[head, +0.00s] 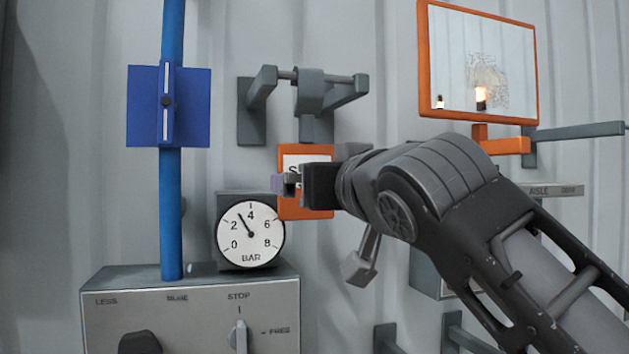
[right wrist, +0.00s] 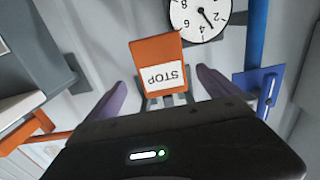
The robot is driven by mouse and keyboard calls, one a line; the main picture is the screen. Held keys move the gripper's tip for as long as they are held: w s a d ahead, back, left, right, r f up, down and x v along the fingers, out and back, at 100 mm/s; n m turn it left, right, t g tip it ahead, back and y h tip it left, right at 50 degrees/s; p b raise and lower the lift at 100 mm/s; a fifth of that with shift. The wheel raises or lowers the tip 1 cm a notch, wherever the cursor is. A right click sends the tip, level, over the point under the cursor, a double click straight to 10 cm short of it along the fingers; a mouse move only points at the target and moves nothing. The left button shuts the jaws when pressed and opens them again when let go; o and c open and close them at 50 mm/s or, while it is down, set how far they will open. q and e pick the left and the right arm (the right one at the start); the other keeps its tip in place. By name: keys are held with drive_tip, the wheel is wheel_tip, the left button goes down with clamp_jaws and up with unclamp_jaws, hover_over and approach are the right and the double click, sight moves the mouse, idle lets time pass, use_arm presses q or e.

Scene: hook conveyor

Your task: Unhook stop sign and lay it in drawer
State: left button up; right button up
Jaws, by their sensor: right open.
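The stop sign (head: 306,209) is an orange plate with a white label, hanging upright below a grey hook (head: 311,92) on a wall bracket in the head view. My right gripper (head: 284,183) is in front of it and hides its middle and right part. In the right wrist view the sign (right wrist: 158,52) appears upside down, with STOP readable, between the two purple-grey fingers of my right gripper (right wrist: 163,88). Those fingers are apart, and I cannot tell whether they touch the sign. My left gripper is not in view. No drawer can be made out clearly.
A round pressure gauge (head: 250,235) sits left of the sign, above a grey control box (head: 190,312) with knobs. A blue pole (head: 172,220) with a blue plate (head: 140,106) stands farther left. An orange-framed mirror (head: 478,62) is at upper right.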

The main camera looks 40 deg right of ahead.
sight(307, 142)
drive_tip(key=shift+p+x, duration=1.4)
drive_tip(key=shift+x, duration=2.3)
drive_tip(key=shift+c, duration=0.2)
drive_tip(key=shift+r, duration=0.1)
drive_tip(key=c, duration=1.8)
